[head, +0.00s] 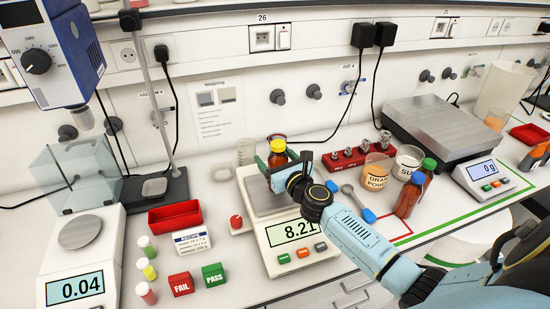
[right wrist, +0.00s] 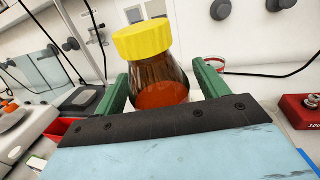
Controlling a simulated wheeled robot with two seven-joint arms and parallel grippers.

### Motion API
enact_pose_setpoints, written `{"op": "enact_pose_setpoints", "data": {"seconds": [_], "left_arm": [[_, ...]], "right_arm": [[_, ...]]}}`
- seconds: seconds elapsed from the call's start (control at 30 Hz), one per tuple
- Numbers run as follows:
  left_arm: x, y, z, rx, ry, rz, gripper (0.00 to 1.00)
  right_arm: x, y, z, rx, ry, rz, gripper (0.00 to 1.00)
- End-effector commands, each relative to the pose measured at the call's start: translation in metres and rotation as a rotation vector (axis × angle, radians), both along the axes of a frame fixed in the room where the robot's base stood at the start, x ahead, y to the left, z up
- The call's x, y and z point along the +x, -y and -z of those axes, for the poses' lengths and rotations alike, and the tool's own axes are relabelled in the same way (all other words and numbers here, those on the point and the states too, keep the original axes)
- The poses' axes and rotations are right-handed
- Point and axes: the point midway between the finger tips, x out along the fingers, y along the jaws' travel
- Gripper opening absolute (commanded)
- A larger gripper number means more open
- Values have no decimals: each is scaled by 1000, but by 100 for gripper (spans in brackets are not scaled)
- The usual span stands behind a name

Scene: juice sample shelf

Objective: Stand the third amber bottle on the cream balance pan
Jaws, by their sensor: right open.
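An amber bottle with a yellow cap (head: 278,147) stands upright, as far as I can tell, at the back of the pan (head: 257,202) of the cream balance (head: 285,238); my gripper hides its base. The balance display reads 8.21. My right gripper (head: 274,165) is open, with its green fingers on either side of this bottle. In the right wrist view the bottle (right wrist: 160,75) is between the fingers, with orange-brown liquid low inside. Two more amber-red bottles stand to the right, one with a blue cap (head: 408,196) and one with a green cap (head: 427,172). My left gripper is out of view.
A red weight block (head: 345,158), two labelled beakers and a spoon are right of the balance. A red tray (head: 174,216), PASS (head: 214,274) and FAIL (head: 181,284) blocks and small capped vials are left. A shielded balance (head: 82,270) reads 0.04. A grey scale (head: 440,124) is back right.

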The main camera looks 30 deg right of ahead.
Motion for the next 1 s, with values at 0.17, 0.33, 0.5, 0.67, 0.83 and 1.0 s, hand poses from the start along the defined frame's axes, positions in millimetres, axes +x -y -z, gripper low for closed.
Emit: {"op": "enact_pose_setpoints", "data": {"seconds": [0.17,0.33,0.5,0.67,0.83,1.0], "left_arm": [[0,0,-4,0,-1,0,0],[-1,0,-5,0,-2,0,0],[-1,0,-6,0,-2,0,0],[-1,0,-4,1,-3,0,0],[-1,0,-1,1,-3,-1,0],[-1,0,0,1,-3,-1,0]], "right_arm": [[0,0,-5,-1,0,0,73],[-23,-1,-3,-1,-2,0,73],[-58,-2,-2,-1,-4,-1,73],[-88,-3,-2,0,-3,0,73],[-110,-4,-2,1,-2,0,73],[-119,-5,-3,0,0,0,73]]}}
